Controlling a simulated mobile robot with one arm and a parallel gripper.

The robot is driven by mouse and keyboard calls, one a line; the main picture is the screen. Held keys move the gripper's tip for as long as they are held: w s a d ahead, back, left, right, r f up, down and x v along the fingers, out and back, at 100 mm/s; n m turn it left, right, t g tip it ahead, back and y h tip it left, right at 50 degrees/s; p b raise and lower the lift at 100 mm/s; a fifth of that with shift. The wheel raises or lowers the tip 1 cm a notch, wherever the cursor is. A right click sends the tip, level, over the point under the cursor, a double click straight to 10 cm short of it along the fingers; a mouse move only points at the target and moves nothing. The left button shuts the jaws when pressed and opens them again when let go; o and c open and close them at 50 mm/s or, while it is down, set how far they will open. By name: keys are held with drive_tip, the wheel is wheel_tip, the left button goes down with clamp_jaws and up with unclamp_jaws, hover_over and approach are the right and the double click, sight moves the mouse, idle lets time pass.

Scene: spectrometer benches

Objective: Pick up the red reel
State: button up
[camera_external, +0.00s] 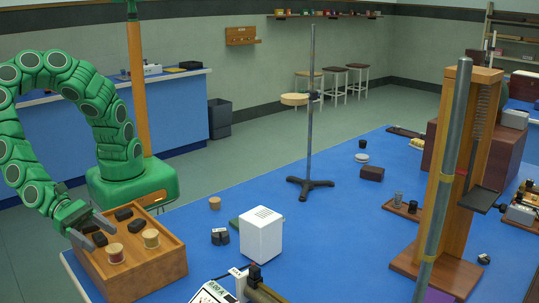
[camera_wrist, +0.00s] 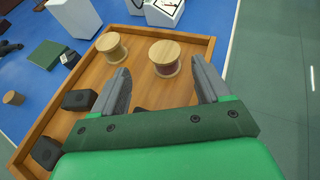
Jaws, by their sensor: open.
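The red reel (camera_external: 115,256) stands upright in the wooden tray (camera_external: 150,283), with pale wooden ends and a dark red winding. In the wrist view the red reel (camera_wrist: 166,68) is just beyond my fingertips, roughly between them in the picture. My gripper (camera_external: 104,239) is open and empty, over the tray beside the reel. In the wrist view my gripper (camera_wrist: 161,70) shows its two grey fingers spread apart. A second reel with a tan winding (camera_external: 151,239) stands beside the red one; it also shows in the wrist view (camera_wrist: 112,48).
Several black blocks (camera_external: 123,214) lie in the tray near my fingers. The tray has raised walls. A white box (camera_external: 261,235), a small wooden cylinder (camera_external: 215,203) and a retort stand (camera_external: 310,184) are on the blue bench (camera_external: 330,225), which has clear surface between them.

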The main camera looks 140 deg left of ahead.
sight(110, 247)
drive_tip(key=shift+w+a+f, duration=0.15)
drive_tip(key=shift+w+f, duration=0.1)
drive_tip(key=shift+w, duration=0.45)
drive_tip(key=shift+w+a+f, duration=0.1)
drive_tip(key=shift+w+f, duration=0.15)
drive_tip(key=shift+w, duration=0.4)
drive_tip(key=shift+x, duration=1.1)
drive_tip(key=c, duration=1.1)
